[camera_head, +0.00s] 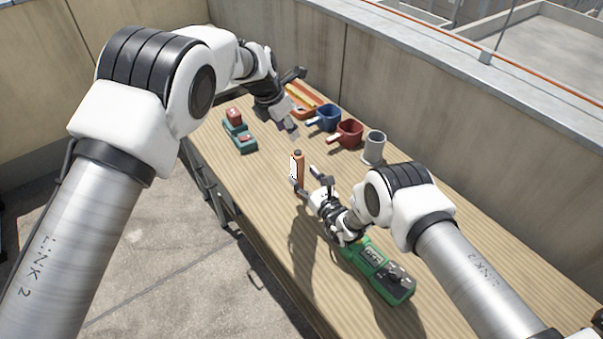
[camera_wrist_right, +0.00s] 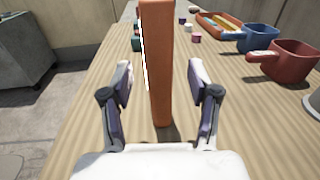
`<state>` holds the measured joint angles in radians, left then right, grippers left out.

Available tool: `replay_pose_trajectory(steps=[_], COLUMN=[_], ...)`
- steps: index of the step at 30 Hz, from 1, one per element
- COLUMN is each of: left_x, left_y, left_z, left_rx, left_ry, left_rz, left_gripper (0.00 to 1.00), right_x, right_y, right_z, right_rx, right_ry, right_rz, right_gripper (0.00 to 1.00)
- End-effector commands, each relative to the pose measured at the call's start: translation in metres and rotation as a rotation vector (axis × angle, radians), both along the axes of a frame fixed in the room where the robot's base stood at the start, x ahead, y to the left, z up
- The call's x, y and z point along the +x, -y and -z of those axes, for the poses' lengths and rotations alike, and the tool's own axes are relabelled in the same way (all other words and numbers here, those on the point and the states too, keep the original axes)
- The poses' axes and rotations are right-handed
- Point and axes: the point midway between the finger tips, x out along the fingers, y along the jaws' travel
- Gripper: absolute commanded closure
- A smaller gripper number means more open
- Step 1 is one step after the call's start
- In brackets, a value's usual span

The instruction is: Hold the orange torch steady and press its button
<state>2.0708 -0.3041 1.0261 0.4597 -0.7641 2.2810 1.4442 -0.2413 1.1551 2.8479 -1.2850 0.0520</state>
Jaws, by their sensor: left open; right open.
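The orange torch (camera_head: 297,167) stands upright on the wooden table, with a dark top and a white strip down one side. In the right wrist view the torch (camera_wrist_right: 158,70) rises between the two fingers, a little beyond their tips. Its top is cut off there, and I cannot make out its button. My right gripper (camera_head: 306,183) is open and low over the table, just in front of the torch. My left gripper (camera_head: 292,98) is open and empty over the far part of the table, away from the torch.
A blue cup (camera_head: 327,118), a red cup (camera_head: 347,134) and a grey mug (camera_head: 374,147) line the right side. An orange tray (camera_head: 301,107) is at the back. A teal-and-red object (camera_head: 240,134) lies left. A green device (camera_head: 378,272) lies beneath my right arm.

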Motion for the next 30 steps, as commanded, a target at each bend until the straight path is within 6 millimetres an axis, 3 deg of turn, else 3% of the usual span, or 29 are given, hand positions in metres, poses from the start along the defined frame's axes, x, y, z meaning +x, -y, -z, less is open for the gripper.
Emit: replay_pose_trajectory(steps=[6,15,16,21,24,27,28,30], left_x=[0.000,0.000,0.000,0.000,0.000,0.000,0.000,0.000], left_y=[0.000,0.000,0.000,0.000,0.000,0.000,0.000,0.000], left_z=[0.000,0.000,0.000,0.000,0.000,0.000,0.000,0.000], left_rx=[0.000,0.000,0.000,0.000,0.000,0.000,0.000,0.000], left_ry=[0.000,0.000,0.000,0.000,0.000,0.000,0.000,0.000], left_rz=[0.000,0.000,0.000,0.000,0.000,0.000,0.000,0.000], left_gripper=[0.58,0.58,0.58,0.58,0.58,0.94,1.00,1.00], right_x=[0.028,0.033,0.033,0.033,0.033,0.033,0.033,0.033], right_y=[-0.016,-0.019,-0.019,-0.019,-0.019,-0.019,-0.019,-0.019], right_z=[0.001,0.000,0.000,0.000,0.000,0.000,0.000,0.000], right_rx=[0.002,0.000,0.000,0.000,0.000,0.001,0.001,0.001], right_ry=[-0.001,-0.004,-0.004,-0.004,-0.004,-0.004,-0.004,-0.005], right_rz=[-0.001,-0.001,-0.001,-0.001,-0.001,-0.001,-0.001,-0.001], right_gripper=[0.40,0.40,0.43,1.00,1.00,1.00,1.00,1.00])
